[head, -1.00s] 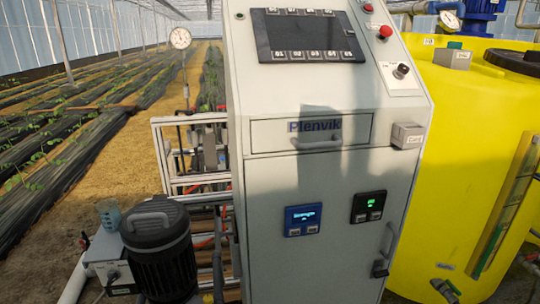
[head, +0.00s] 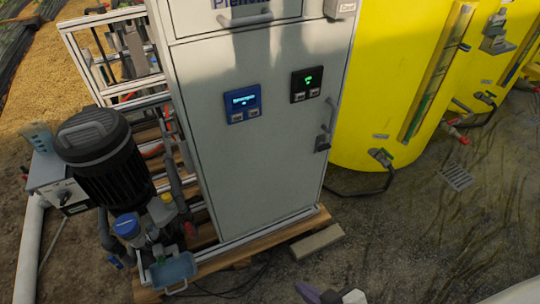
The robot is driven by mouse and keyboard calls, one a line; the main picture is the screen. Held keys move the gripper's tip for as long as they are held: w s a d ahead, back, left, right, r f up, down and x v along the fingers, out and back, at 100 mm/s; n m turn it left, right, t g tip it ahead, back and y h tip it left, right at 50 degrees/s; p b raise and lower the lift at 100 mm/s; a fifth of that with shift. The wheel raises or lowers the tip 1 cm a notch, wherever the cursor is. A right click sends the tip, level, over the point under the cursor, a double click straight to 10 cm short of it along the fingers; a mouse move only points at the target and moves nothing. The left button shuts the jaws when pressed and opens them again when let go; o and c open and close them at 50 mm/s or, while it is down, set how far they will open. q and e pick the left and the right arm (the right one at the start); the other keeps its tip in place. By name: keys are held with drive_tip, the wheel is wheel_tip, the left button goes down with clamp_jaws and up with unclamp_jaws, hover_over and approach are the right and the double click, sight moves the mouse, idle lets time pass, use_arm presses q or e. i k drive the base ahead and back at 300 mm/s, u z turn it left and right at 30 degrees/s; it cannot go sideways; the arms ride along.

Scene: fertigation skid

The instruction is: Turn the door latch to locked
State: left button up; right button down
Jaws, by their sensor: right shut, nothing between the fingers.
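The door latch (head: 322,143) is a small dark block with a lever on the right edge of the grey cabinet door (head: 255,165), just below the door handle (head: 331,115). It is too small to tell which way its lever points. My right gripper (head: 308,292) is shut and empty at the bottom edge of the view, partly cut off. It is well below the latch in the picture and apart from the door. My left gripper is not in view.
The cabinet stands on a wooden pallet (head: 318,221). A loose block (head: 317,242) lies on the floor by it. A yellow tank (head: 385,70) with a valve (head: 381,156) stands to the right. A black pump motor (head: 105,160) is at left. Floor ahead right is mostly clear.

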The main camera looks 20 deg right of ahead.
sight(322, 147)
drive_tip(key=z, duration=2.7)
drive_tip(key=i, duration=2.4)
drive_tip(key=u, duration=3.05)
